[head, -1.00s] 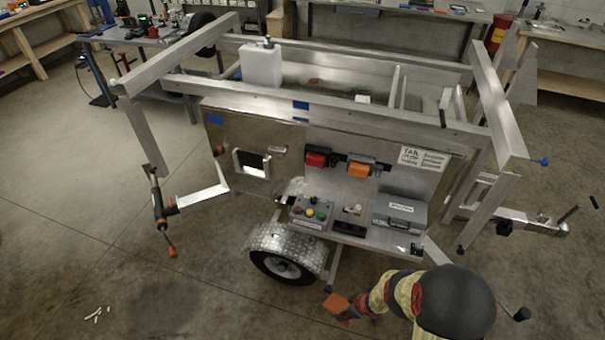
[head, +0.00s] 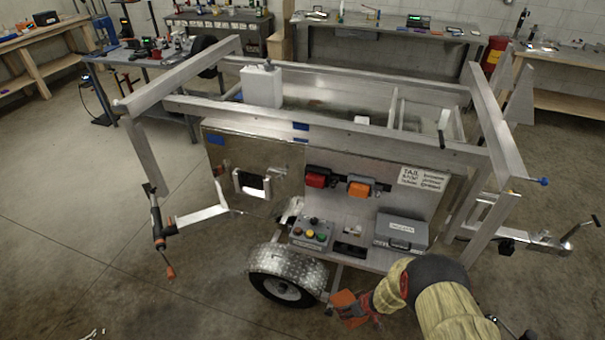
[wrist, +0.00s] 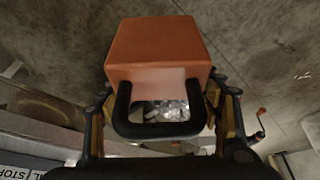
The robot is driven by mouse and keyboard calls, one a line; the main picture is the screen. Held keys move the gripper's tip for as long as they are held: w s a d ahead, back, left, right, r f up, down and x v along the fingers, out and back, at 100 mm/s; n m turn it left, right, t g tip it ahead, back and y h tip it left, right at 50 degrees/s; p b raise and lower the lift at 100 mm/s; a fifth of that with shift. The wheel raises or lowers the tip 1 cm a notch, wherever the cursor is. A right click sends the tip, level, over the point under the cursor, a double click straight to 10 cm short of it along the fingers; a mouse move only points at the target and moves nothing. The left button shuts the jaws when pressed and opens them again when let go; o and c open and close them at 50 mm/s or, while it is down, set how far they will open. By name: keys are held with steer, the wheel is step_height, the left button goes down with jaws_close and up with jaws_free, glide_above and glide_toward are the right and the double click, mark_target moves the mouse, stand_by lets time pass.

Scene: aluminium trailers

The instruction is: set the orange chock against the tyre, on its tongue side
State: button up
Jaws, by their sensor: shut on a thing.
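The orange chock (head: 342,299) is held in my gripper (head: 352,313), low and just right of the trailer's tyre (head: 284,290). In the wrist view the chock (wrist: 158,45) fills the top middle, with a black handle (wrist: 158,130) between my two fingers. The tyre is black with a pale hub under a tread-plate fender (head: 290,265). The chock is on the tyre's right, the side of the trailer tongue (head: 530,245). A narrow gap seems to show between them. I cannot tell whether the chock touches the floor.
The trailer's side shelf holds a button box (head: 311,234) and a grey case (head: 402,232) above my arm. A jack stand (head: 158,235) stands at the left. Open concrete floor (head: 150,310) lies left of the tyre. Workbenches line the back.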

steer(key=w+r+m+h, duration=0.2)
steer(key=r+m, duration=0.3)
steer(key=r, duration=2.2)
steer(key=shift+w+d+r+t, duration=0.2)
steer(key=shift+w+r+t, duration=0.1)
steer(key=shift+w, duration=0.35)
step_height(320, 180, down, 3)
steer(key=shift+r+b, duration=0.2)
steer(key=shift+b, duration=1.05)
steer(key=shift+m, duration=0.6)
steer(key=shift+n, duration=0.4)
